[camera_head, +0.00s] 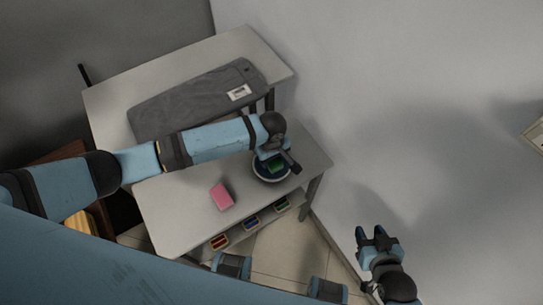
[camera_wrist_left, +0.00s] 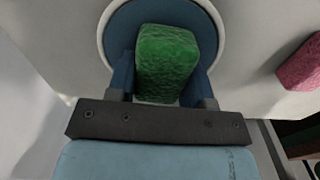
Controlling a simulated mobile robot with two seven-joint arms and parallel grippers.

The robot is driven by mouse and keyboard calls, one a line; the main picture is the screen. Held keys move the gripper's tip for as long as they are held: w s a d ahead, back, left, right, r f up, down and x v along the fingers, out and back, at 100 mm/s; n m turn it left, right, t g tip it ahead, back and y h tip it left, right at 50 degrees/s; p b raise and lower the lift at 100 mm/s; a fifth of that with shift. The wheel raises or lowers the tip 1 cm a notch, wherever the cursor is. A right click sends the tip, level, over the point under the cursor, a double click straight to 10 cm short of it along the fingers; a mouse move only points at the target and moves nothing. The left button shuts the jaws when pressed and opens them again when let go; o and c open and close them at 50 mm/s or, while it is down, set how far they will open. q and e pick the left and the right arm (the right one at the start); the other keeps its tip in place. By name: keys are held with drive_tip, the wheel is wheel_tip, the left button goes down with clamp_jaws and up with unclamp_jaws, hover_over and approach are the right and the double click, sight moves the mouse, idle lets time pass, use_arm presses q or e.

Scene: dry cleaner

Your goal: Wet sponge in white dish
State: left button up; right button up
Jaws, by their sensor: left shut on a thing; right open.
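A green sponge (camera_wrist_left: 166,62) is between the fingers of my left gripper (camera_wrist_left: 160,82), which is shut on it. In the head view the green sponge (camera_head: 276,166) shows inside or just over a round dish (camera_head: 259,177) with a white rim and dark blue inside. The dish rim (camera_wrist_left: 221,32) also surrounds the sponge in the left wrist view. I cannot tell whether the sponge touches the dish bottom. My right gripper (camera_head: 371,235) is open and empty, off to the right of the table, away from the dish.
A pink sponge (camera_head: 222,196) lies on the front table (camera_head: 172,228), left of the dish. A shelf below holds several small coloured trays (camera_head: 252,222). Grey folded trousers (camera_head: 190,102) lie on the rear table (camera_head: 220,50). A wall stands at the right.

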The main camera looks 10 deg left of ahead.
use_arm(q)
drive_tip(key=shift+s+f, duration=0.1)
wheel_tip(320, 180, up, 2)
drive_tip(key=shift+p, duration=1.25)
wheel_tip(320, 180, up, 4)
drive_tip(key=p, duration=0.4)
drive_tip(key=shift+p, duration=0.4)
drive_tip(key=shift+r+p, duration=0.65)
drive_tip(key=shift+p, duration=0.2)
drive_tip(key=shift+f, duration=0.1)
